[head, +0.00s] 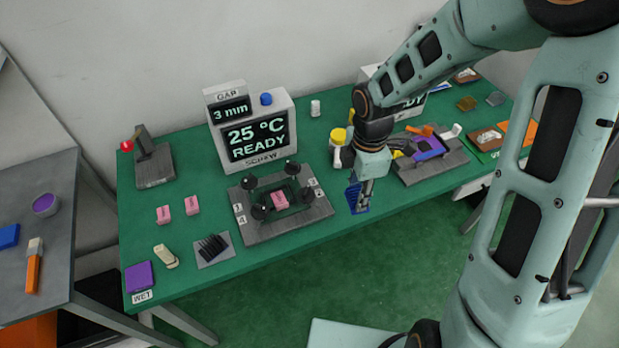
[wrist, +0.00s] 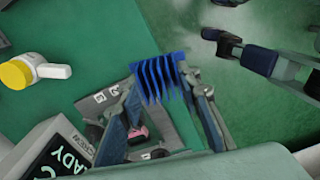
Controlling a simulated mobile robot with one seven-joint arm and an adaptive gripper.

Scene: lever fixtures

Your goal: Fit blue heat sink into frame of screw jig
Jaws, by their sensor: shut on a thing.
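The blue finned heat sink (head: 356,198) is held by my gripper (head: 367,188), just right of the screw jig in the head view. In the wrist view the heat sink (wrist: 158,75) sits between my fingertips (wrist: 162,82), its fins showing. The screw jig (head: 262,231) is a grey plate with a dark central frame, black knobs at the corners and numbered labels. A pink block (head: 280,200) lies inside the frame. The jig plate (wrist: 182,122) also shows behind my fingers in the wrist view, partly hidden by them.
The "25 °C READY" display (head: 255,137) stands behind the jig. A red-knobbed lever fixture (head: 153,165) is at the left. Two pink blocks (head: 192,205), a black finned part (head: 213,247) and a purple pad (head: 139,277) lie left. Another fixture (head: 440,165) stands right.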

